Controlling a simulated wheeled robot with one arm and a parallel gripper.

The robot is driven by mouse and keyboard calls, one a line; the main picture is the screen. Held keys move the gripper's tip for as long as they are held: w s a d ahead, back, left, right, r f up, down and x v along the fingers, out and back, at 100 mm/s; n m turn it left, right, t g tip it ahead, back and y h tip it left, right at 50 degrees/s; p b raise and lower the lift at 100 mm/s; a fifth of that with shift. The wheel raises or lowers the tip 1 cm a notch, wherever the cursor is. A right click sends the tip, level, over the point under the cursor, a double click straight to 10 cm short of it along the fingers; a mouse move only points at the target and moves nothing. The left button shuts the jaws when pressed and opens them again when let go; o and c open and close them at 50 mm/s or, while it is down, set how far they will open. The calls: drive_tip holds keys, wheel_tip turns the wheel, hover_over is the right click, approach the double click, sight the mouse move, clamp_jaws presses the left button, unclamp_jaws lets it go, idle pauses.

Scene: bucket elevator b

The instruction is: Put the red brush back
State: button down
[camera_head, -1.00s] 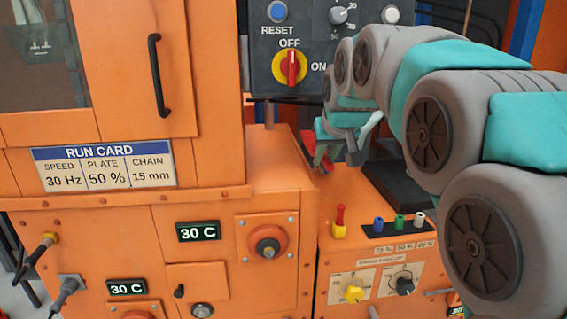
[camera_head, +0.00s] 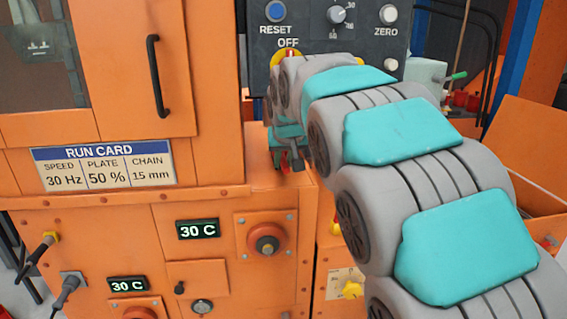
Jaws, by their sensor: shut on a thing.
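My gripper (camera_head: 290,157) is over the right end of the orange machine's top ledge (camera_head: 262,178), below the OFF/ON switch panel. It is small in view and partly hidden by my own arm. It is shut on a small red thing (camera_head: 283,163), which I take to be the red brush. Only a sliver of it shows, and I cannot tell whether it touches the ledge.
The control panel (camera_head: 300,20) stands behind the gripper, its rotary switch (camera_head: 290,52) partly covered by my arm. The orange cabinet with a black door handle (camera_head: 158,76) rises to the left. An open orange bin (camera_head: 525,150) is at right.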

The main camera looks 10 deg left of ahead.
drive_tip(key=shift+f, duration=0.45)
drive_tip(key=c, duration=0.8)
unclamp_jaws()
drive_tip(key=shift+f, duration=0.1)
drive_tip(key=shift+o, duration=0.2)
drive_tip(key=shift+r, duration=0.25)
drive_tip(key=v, duration=1.1)
drive_tip(key=shift+s+r+b, duration=0.25)
drive_tip(key=shift+s+b, duration=0.05)
drive_tip(key=shift+b, duration=0.15)
drive_tip(key=shift+d, duration=0.15)
